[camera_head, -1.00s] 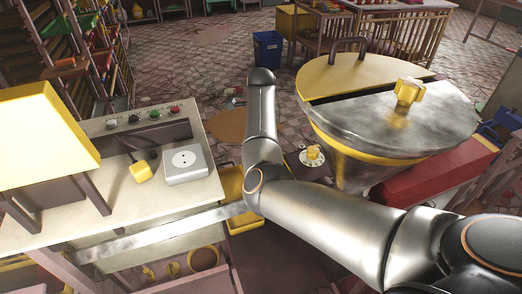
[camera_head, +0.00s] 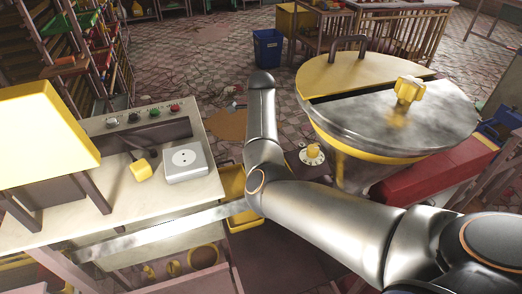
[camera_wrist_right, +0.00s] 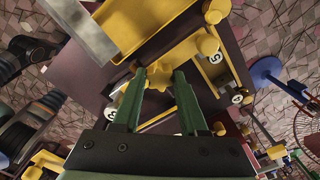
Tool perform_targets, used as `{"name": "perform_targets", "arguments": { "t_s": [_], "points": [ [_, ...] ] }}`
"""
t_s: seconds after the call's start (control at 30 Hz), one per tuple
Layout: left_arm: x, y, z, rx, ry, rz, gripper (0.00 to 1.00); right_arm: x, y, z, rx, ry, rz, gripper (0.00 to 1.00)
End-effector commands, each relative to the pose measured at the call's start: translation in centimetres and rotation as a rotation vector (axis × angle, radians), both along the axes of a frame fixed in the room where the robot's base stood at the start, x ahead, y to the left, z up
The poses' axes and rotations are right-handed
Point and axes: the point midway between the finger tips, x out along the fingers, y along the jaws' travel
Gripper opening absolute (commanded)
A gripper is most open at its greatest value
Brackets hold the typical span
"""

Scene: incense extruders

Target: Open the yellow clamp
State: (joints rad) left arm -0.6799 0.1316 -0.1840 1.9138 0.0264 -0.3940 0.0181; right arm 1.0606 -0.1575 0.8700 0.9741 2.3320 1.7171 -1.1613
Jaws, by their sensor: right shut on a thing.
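In the right wrist view, a yellow piece (camera_wrist_right: 187,100), which looks like the clamp's handle, sits between the green fingers of my right gripper (camera_wrist_right: 161,75). The fingers are shut on it. Its full shape is partly hidden by the fingers, and I cannot tell how far the clamp is turned. A yellow frame (camera_wrist_right: 130,28) lies around and beyond it. In the head view my right arm spans the middle and hides this gripper and the clamp. My left gripper is not in view.
A worktable (camera_head: 60,215) with a yellow-knobbed lever (camera_head: 141,171) and a white box (camera_head: 185,162) stands left. A round metal vat (camera_head: 365,115) with a half-yellow lid stands right, by a red block (camera_head: 435,170). A blue bin (camera_head: 268,48) is on the floor behind.

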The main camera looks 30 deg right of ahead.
Motion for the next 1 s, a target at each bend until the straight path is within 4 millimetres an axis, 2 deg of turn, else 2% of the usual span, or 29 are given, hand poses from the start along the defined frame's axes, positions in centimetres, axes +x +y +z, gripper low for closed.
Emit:
{"name": "perform_targets", "arguments": {
  "t_s": [0.1,1.0],
  "points": [
    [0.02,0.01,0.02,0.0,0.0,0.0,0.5,0.02,0.02,0.04,0.0,0.0,0.0,0.0],
    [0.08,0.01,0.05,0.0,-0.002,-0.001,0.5,0.03,0.04,0.07,0.001,-0.001,0.001,0.0]
  ]
}}
